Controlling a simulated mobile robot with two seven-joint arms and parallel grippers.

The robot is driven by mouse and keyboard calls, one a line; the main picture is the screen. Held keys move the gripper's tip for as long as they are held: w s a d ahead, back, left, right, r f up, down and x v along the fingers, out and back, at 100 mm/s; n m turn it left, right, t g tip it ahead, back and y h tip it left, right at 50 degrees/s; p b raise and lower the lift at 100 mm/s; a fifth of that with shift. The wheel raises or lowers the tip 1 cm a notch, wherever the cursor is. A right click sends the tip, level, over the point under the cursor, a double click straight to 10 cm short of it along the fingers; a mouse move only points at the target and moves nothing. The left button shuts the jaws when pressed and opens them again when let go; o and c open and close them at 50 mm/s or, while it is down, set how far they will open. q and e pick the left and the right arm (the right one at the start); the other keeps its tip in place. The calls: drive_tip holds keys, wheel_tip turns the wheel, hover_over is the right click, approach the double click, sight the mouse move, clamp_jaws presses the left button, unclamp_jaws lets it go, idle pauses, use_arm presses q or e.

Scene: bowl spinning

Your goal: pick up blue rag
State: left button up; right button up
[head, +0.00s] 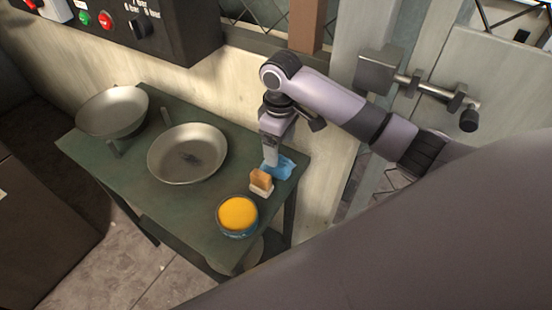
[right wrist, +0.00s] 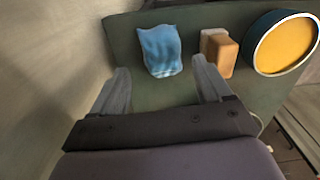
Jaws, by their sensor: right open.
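The blue rag (head: 282,167) lies crumpled on the green table at its right end, near the wall. In the right wrist view the rag (right wrist: 160,50) lies ahead of the fingertips, between their lines. My right gripper (head: 270,160) points down at the rag's left edge in the head view; there it hides part of the rag. In the right wrist view its two fingers (right wrist: 160,78) are spread apart with nothing between them. My left gripper does not show.
A sponge (head: 261,180) sits close beside the rag, and a round tin with a yellow top (head: 238,214) stands nearer the front edge. The wall runs close behind.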

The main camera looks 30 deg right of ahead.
drive_tip(key=f, duration=0.6)
drive_tip(key=shift+w+a, duration=0.15)
drive_tip(key=shift+a, duration=0.1)
drive_tip(key=shift+r, duration=0.1)
drive_tip(key=c, duration=1)
